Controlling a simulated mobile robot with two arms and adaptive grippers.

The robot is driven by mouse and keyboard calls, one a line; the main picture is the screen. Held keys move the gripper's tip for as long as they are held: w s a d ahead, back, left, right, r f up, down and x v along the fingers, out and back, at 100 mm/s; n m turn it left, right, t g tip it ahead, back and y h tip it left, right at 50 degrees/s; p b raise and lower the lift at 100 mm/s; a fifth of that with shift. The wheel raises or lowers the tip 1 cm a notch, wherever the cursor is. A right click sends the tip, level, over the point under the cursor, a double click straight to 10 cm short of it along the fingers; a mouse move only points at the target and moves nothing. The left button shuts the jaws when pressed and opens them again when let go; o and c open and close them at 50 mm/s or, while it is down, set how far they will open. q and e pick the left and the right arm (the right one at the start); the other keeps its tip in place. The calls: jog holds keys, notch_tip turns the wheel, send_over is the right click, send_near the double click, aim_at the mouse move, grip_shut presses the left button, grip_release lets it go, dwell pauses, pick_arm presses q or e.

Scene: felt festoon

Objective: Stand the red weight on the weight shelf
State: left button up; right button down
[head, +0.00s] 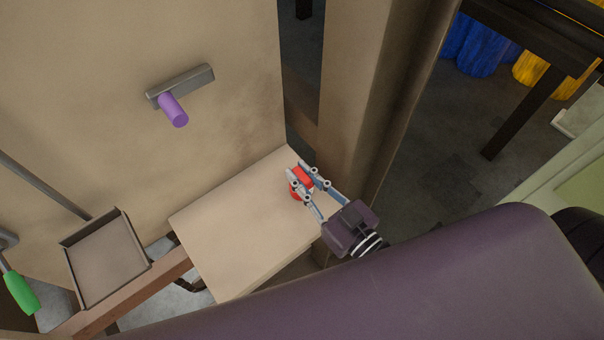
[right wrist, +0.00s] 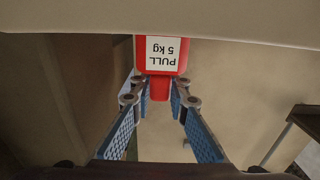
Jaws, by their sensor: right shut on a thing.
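The red weight (head: 302,174) is between the fingertips of my right gripper (head: 300,181), over the far right part of a pale wooden shelf (head: 235,225). The fingers are shut on it. In the right wrist view the weight (right wrist: 161,68) shows a white label reading "PULL 5 kg", upside down in the picture. The fingertips (right wrist: 160,90) close on its narrow red part. A pale surface (right wrist: 240,20) crosses the top of that view and meets the weight's wide end. I cannot tell whether the weight bears on it. My left gripper is not in view.
A wooden panel (head: 90,110) rises behind the shelf and carries a grey bracket with a purple peg (head: 173,110). A shallow tray (head: 105,260) and a green handle (head: 21,293) are left. The shelf's left part is clear.

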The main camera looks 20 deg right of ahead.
jog(key=shift+f, duration=0.15)
jog(key=c, duration=1.8)
grip_release()
jog(key=shift+c, duration=0.2)
jog(key=shift+r, duration=0.25)
jog(key=shift+s+d+f, duration=0.15)
jog(key=shift+s, duration=0.15)
jog(key=b+v, duration=0.1)
jog(key=v, duration=1)
jog(key=shift+s, duration=0.2)
